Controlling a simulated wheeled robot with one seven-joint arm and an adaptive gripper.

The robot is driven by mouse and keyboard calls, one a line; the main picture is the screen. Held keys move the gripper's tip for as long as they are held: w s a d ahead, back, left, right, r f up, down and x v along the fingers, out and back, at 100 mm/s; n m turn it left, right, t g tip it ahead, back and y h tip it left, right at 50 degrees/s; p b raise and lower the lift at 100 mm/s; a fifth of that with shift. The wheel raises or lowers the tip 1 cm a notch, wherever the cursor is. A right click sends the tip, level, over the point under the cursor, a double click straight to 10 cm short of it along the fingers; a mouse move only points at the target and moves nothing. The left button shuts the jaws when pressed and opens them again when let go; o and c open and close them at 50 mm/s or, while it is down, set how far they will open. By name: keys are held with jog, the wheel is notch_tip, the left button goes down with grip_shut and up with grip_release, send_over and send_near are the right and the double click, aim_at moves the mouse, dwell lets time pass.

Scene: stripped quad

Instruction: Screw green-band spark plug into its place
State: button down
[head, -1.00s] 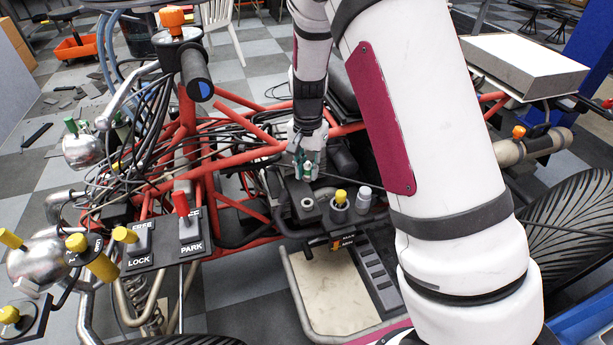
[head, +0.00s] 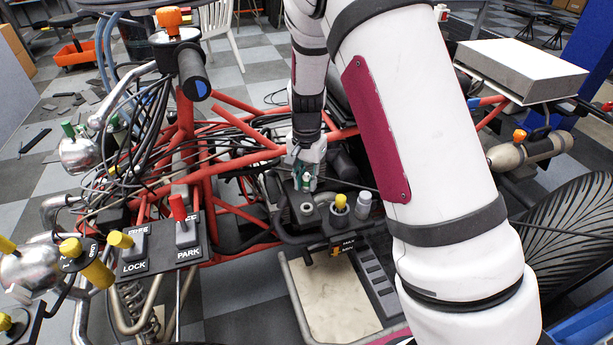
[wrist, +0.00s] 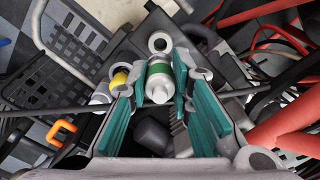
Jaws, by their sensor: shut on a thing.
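The green-band spark plug (wrist: 158,78) is pale with a green band and sits between the teal finger pads of my gripper (wrist: 156,88). In the head view my gripper (head: 304,182) points down, shut on the plug, just above the dark engine block (head: 322,222). An open round socket with a pale rim (wrist: 159,43) lies just beyond the plug in the wrist view; a ringed opening also shows below the gripper in the head view (head: 307,209). The plug looks apart from it. The plug's lower end is hard to make out.
A yellow-banded part (head: 340,204) and a grey cylinder (head: 364,203) stand on the block to the right of the gripper. Red frame tubes (head: 240,212) and black cables run close on the left.

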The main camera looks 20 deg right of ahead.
aim_at(307, 174)
jog(key=shift+f+b, duration=0.9)
jog(key=shift+f, duration=0.85)
jog(key=shift+f+b, duration=0.65)
jog(key=shift+f, duration=1.15)
dwell(0.9)
jog(key=c, duration=1.4)
grip_release()
jog(key=shift+o, duration=0.2)
notch_tip(307, 174, up, 11)
jog(key=shift+f, duration=0.1)
jog(key=shift+r, duration=0.6)
